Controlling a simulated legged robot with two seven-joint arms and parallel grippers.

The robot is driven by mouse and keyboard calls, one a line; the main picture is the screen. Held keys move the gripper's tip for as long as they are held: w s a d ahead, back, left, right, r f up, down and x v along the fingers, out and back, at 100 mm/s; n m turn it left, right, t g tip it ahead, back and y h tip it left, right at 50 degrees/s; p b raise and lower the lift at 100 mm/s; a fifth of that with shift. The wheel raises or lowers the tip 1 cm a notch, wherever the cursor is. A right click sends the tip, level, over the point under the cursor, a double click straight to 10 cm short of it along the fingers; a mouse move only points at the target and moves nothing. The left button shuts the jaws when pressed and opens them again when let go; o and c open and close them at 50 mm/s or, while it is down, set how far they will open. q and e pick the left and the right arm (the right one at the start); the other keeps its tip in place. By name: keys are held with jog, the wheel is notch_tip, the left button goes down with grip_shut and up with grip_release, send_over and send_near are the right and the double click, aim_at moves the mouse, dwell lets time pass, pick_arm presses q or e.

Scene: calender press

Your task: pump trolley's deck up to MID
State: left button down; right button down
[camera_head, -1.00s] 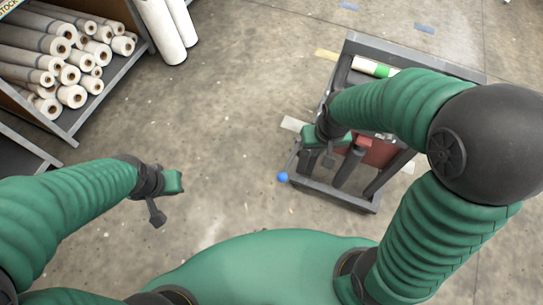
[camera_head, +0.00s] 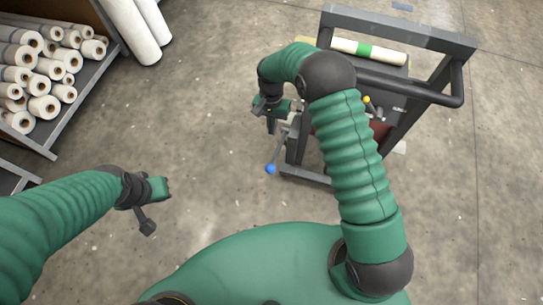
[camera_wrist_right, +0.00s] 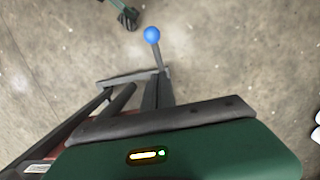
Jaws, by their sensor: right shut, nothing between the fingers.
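The trolley (camera_head: 455,42) is a dark grey frame with a push handle, right of centre in the head view. My right gripper (camera_head: 270,115) is shut and empty, above and beyond the blue ball. My arm hides part of the trolley and deck. My left gripper (camera_head: 155,205) is over bare floor at left; its jaws are unclear.
A shelf rack with several white rolls (camera_head: 40,75) stands at the upper left, and two longer white rolls (camera_head: 135,28) stand beside it. A small yellow knob (camera_head: 367,100) shows on the trolley. The concrete floor between rack and trolley is clear.

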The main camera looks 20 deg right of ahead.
jog(key=b, duration=0.1)
send_near(271, 163)
notch_tip(271, 163, down, 3)
jog(key=w+d, duration=0.1)
jog(key=w, duration=0.1)
jog(key=shift+s+a+f, duration=0.25)
jog(key=shift+s+f, duration=0.25)
jog(key=shift+s, duration=0.1)
jog(key=shift+s+a+f, duration=0.2)
jog(key=shift+s+f, duration=0.3)
jog(key=shift+s, duration=0.1)
jog(key=shift+s+a+f, duration=0.1)
jog(key=shift+s+f, duration=0.05)
jog(key=shift+s, duration=0.05)
jog(key=shift+f, duration=0.1)
